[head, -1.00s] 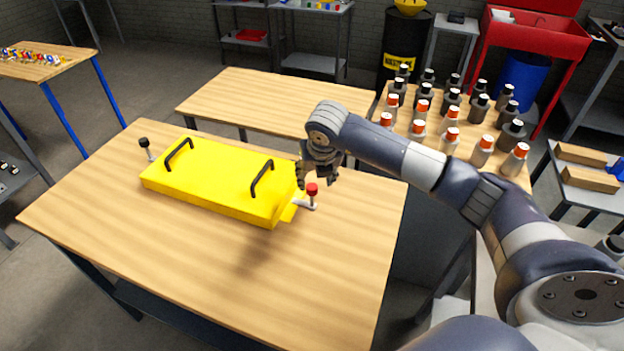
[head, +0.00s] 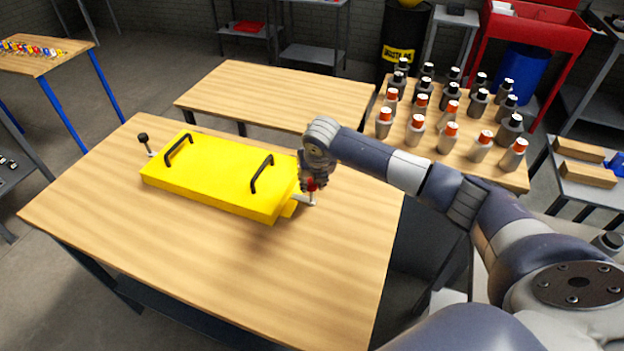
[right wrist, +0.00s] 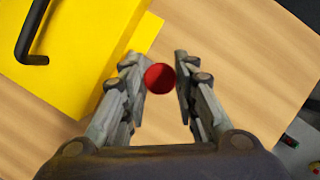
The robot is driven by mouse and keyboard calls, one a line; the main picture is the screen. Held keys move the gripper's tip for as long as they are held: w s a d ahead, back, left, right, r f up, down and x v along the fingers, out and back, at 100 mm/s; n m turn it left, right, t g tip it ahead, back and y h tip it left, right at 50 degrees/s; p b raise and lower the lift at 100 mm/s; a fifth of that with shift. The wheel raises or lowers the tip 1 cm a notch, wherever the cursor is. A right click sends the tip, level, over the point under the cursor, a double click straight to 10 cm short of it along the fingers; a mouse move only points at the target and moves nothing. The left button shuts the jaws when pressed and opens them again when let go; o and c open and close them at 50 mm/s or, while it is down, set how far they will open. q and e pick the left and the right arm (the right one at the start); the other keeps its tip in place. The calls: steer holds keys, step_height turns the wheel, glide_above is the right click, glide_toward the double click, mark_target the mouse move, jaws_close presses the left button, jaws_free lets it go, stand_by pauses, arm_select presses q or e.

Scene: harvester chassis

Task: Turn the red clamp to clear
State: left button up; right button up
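The red clamp (head: 310,184) stands at the right end of the yellow chassis cover (head: 215,182), on a pale base. In the right wrist view its round red knob (right wrist: 159,78) sits between the fingertips. My right gripper (head: 312,180) is lowered around the knob. In the right wrist view the gripper (right wrist: 160,80) is open, with a finger on each side; a gap shows at the right, and the left fingertip is very close to the knob. The clamp's lower part is hidden in that view. My left gripper is not in view.
A black-knobbed clamp (head: 143,140) stands at the cover's far left corner. Two black handles rise from the cover, the nearer one (head: 261,174) left of my right gripper. The wooden table (head: 190,265) is clear in front. Several bottles stand on another table behind my right arm.

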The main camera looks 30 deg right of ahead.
steer(key=shift+d+f+n+b, duration=0.1)
steer(key=shift+n+b, duration=0.3)
steer(key=shift+b, duration=0.4)
steer(key=n+y+b, duration=0.1)
steer(key=n+b, duration=0.2)
steer(key=n+y+b, duration=0.2)
steer(key=n+b, duration=0.1)
steer(key=b, duration=0.1)
steer(key=shift+w+d+n, duration=0.1)
steer(key=shift+n, duration=0.3)
steer(key=n+b, duration=0.1)
steer(key=n, duration=0.1)
steer(key=n+g+y+b, duration=0.1)
steer(key=n+b, duration=0.1)
steer(key=shift+n+y, duration=0.3)
steer(key=n+b, duration=0.1)
steer(key=n, duration=0.1)
steer(key=shift+w+n+g+y, duration=0.1)
steer(key=shift+n+g+y, duration=0.2)
steer(key=shift+g, duration=0.1)
steer(key=shift+d+r+n+g+b, duration=0.15)
steer(key=shift+n+g+b, duration=0.15)
steer(key=shift+n, duration=0.45)
steer(key=shift+r+n+g+b, duration=0.1)
steer(key=shift+n+g+b, duration=0.2)
steer(key=shift+n, duration=0.45)
steer(key=o, duration=1)
steer(key=shift+o, duration=0.3)
